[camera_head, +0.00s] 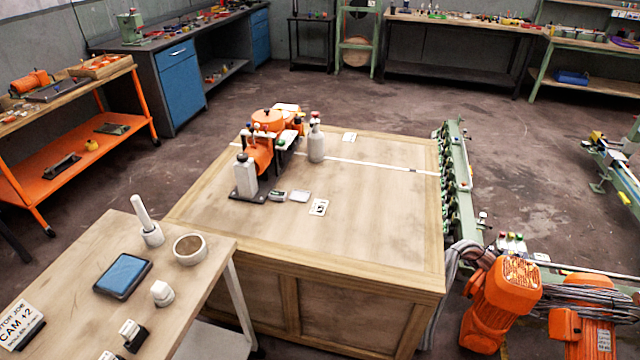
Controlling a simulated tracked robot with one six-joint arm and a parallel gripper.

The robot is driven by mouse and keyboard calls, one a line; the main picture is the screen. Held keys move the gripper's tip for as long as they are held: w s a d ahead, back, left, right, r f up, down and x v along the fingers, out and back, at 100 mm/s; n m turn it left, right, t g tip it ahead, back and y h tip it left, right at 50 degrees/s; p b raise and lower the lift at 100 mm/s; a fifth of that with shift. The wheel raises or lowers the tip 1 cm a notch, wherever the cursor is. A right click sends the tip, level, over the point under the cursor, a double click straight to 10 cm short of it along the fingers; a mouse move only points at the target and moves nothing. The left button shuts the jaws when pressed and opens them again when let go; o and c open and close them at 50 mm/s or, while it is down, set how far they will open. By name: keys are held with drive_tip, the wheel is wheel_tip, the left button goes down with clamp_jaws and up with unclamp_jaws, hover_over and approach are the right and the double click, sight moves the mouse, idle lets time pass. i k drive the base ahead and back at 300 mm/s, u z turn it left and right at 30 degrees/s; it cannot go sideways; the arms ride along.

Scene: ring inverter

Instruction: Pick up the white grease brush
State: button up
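A white stick-like handle, which looks like the white grease brush (141,211), stands upright and slightly tilted on the small wooden table at the lower left. Its lower end is in a short white holder (152,237), so any bristles are hidden. A round white pot (190,249) with brown content stands just right of the holder. My gripper is not visible in this view.
The small table (75,275) also bears a dark blue tablet (123,276), a small white piece (162,293) and a CAM 12 sign (20,322). Beside it, a larger wooden bench (375,225) carries an orange device (260,153) and a grey bottle (316,143).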

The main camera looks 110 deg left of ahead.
sight(135, 200)
drive_tip(key=u, duration=4.6)
